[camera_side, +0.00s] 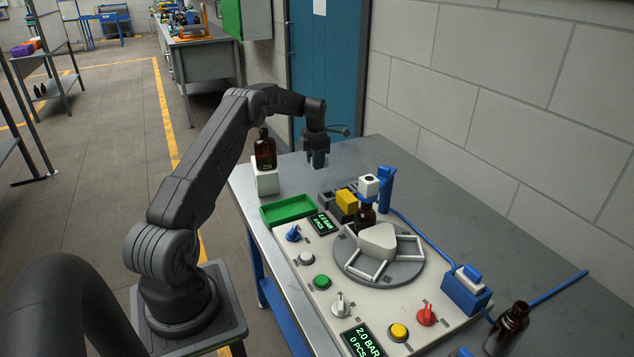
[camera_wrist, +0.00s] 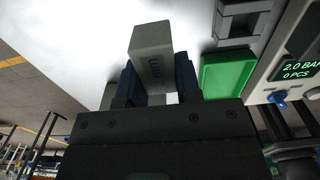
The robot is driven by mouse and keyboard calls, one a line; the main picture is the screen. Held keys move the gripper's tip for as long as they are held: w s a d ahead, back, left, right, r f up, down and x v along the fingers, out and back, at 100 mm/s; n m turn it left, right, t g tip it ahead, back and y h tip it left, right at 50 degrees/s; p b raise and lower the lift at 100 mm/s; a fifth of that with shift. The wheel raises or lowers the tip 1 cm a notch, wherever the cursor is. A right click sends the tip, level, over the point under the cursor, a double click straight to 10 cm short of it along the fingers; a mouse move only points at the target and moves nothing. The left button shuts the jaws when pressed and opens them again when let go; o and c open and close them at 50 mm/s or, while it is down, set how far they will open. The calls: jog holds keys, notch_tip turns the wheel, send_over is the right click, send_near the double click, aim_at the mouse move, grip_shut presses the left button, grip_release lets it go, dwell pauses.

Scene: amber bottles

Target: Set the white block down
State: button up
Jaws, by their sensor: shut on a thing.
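My gripper (camera_side: 318,163) is over the back part of the grey table, behind the green tray. In the wrist view its two dark fingers (camera_wrist: 158,85) are shut on a pale grey block (camera_wrist: 152,52) with dark lettering, which looks grey rather than pure white. The block sticks out beyond the fingertips. The side view does not show it clearly, and I cannot tell whether it touches the table. A separate white block (camera_side: 265,180) stands near the table's left edge, with an amber bottle (camera_side: 265,150) upright on it.
A green tray (camera_side: 288,210) lies in front of my gripper, also in the wrist view (camera_wrist: 226,74). A yellow block (camera_side: 347,201) sits among dark holders. The panel carries a round turntable (camera_side: 405,272) and another bottle (camera_side: 366,216). Table right of my gripper is bare.

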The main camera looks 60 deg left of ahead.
aim_at(316, 186)
jog(key=shift+f, duration=3.5)
jog(key=shift+f, duration=0.1)
jog(key=o, duration=0.9)
